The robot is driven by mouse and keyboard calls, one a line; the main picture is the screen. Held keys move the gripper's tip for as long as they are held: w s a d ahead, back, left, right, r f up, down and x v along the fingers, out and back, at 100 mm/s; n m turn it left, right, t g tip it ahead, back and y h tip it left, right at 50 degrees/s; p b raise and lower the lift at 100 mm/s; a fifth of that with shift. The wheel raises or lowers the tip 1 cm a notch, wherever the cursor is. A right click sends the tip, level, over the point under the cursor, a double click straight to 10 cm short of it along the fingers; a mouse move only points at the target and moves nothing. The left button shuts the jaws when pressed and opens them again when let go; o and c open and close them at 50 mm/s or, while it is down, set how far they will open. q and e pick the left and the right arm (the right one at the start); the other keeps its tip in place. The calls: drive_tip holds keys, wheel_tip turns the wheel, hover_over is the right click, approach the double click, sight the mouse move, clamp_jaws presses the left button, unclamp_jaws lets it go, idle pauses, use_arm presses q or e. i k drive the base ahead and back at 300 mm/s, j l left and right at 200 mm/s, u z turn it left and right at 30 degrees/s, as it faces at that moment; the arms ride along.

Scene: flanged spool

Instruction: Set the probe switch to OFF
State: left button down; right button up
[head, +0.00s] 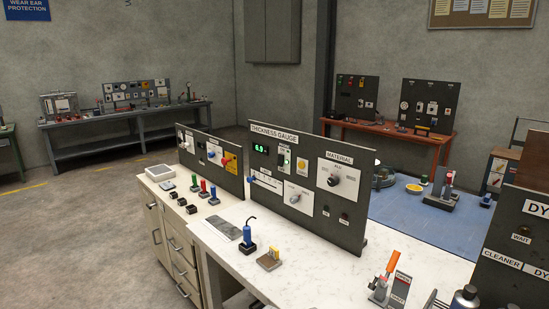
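The dark panel titled THICKNESS GAUGE (330,228) stands upright on the white bench. A knob (335,181) sits under the MATERIAL label, and another knob (295,198) is lower left. A blue-handled tool with a thin black hook (247,234) stands before the panel. Neither of my grippers is in view.
The white bench (330,279) has free room before the panel. A small yellow-topped block (270,258), a grey plate (222,228) and an orange-handled clamp (387,270) lie there. Another panel (215,160) stands left, and a dark panel (512,270) stands right.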

sight(280, 157)
drive_tip(key=i+j+z, duration=0.1)
drive_tip(key=j, duration=0.25)
drive_tip(key=i+j+z, duration=0.1)
drive_tip(key=i+j, duration=0.15)
drive_tip(key=i+j+z, duration=0.1)
drive_tip(key=j, duration=0.35)
drive_tip(key=i+j, duration=0.15)
drive_tip(key=j, duration=0.25)
drive_tip(key=i+j+z, duration=0.15)
drive_tip(key=j, duration=0.2)
drive_tip(key=i+j+z, duration=0.1)
drive_tip(key=j, duration=0.3)
drive_tip(key=i+j+z, duration=0.1)
drive_tip(key=j, duration=0.3)
